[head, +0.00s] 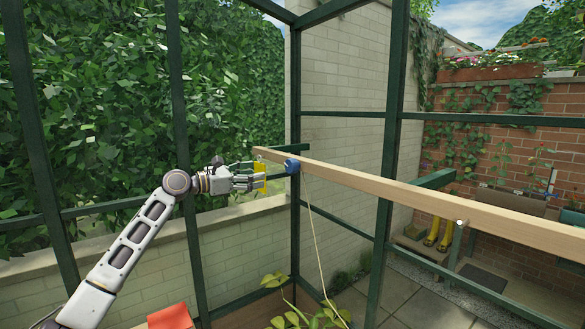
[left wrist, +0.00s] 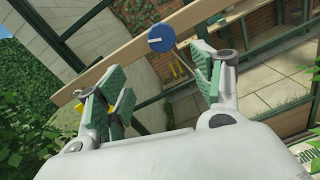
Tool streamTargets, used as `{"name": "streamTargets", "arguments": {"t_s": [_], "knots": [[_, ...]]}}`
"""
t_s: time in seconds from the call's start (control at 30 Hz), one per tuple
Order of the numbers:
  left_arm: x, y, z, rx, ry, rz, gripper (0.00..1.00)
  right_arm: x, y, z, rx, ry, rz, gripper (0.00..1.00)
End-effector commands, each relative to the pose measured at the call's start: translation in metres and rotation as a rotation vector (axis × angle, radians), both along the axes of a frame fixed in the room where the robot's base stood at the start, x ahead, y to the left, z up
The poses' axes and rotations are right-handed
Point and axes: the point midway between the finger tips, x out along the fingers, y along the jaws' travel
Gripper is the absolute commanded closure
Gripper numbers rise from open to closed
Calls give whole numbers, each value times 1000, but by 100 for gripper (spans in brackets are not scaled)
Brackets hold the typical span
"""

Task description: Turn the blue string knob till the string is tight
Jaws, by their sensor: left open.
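The blue string knob (head: 292,165) sits on the side of a long wooden beam (head: 420,205). In the left wrist view the knob (left wrist: 161,38) is a round blue disc with a pale line across it. A thin pale string (head: 313,229) runs down from beside the knob; it bends slightly rather than hanging straight. My left gripper (head: 262,180) is just left of the knob, apart from it. In the left wrist view its fingers (left wrist: 164,92) are spread, with nothing between the pads, and the knob shows beyond them. My right gripper is out of view.
A yellow item (head: 260,172) hangs by the beam's left end, partly behind my left gripper. Dark green frame posts (head: 390,150) stand around the beam. A leafy plant (head: 300,318) and an orange-red object (head: 170,317) are at the bottom. Air below the beam is mostly free.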

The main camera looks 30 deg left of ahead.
Motion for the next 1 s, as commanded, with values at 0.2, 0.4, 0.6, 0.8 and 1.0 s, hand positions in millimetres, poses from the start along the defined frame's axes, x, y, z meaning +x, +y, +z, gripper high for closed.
{"name": "streamTargets", "arguments": {"t_s": [0.2, 0.4, 0.6, 0.8, 1.0], "knots": [[-6, -7, 12, -23, 0, -20, 33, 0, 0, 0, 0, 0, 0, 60], [-5, -6, 12, -22, -1, -19, 33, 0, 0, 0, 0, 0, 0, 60], [-3, -7, 12, -22, -1, -18, 33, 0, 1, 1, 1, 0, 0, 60], [4, -11, 13, -22, -2, -18, 33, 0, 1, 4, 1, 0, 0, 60], [16, -16, 13, -22, -3, -17, 33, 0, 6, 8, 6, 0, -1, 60]]}}
